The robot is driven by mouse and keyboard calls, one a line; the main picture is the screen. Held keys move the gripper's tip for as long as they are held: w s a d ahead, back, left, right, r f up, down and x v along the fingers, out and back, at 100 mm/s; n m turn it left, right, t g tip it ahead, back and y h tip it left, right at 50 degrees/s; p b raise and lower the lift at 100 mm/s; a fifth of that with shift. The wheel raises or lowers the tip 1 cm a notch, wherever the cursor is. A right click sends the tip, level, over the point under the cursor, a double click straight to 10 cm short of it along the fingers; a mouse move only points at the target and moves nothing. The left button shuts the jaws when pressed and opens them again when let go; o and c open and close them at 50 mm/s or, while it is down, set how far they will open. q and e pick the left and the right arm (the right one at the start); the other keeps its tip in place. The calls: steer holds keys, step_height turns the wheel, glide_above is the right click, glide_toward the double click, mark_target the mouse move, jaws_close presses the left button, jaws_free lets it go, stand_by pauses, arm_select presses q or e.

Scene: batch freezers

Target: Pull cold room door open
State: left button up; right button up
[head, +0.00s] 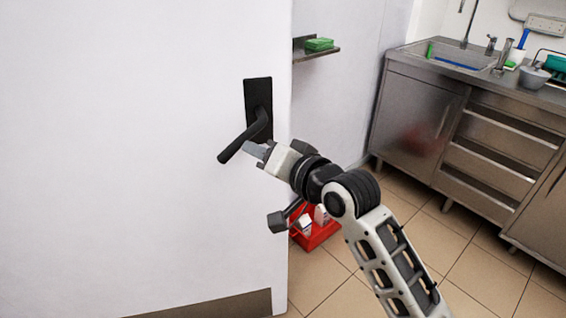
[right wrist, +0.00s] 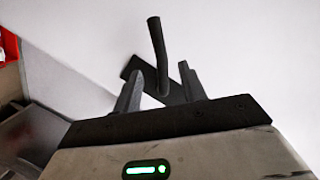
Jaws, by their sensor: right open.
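The cold room door (head: 140,150) is a large white panel filling the left of the head view. I cannot tell whether it stands ajar. Its black handle has an upright backplate (head: 257,92) and a lever (head: 240,142) slanting down to the left. My right gripper (head: 256,149) is at the lever, coming from the lower right. In the right wrist view its two fingers are apart, with the lever (right wrist: 157,50) showing between them and the backplate (right wrist: 178,92) behind. Whether either finger touches the lever is unclear. My left gripper is out of view.
A red crate (head: 318,236) with white cartons sits on the tiled floor, right of the door edge and behind my arm. A small wall shelf (head: 320,55) holds a green item. A steel sink counter (head: 420,112) stands at the right. Floor (head: 480,285) is clear at lower right.

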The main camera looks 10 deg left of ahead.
steer(key=shift+v, duration=2.65)
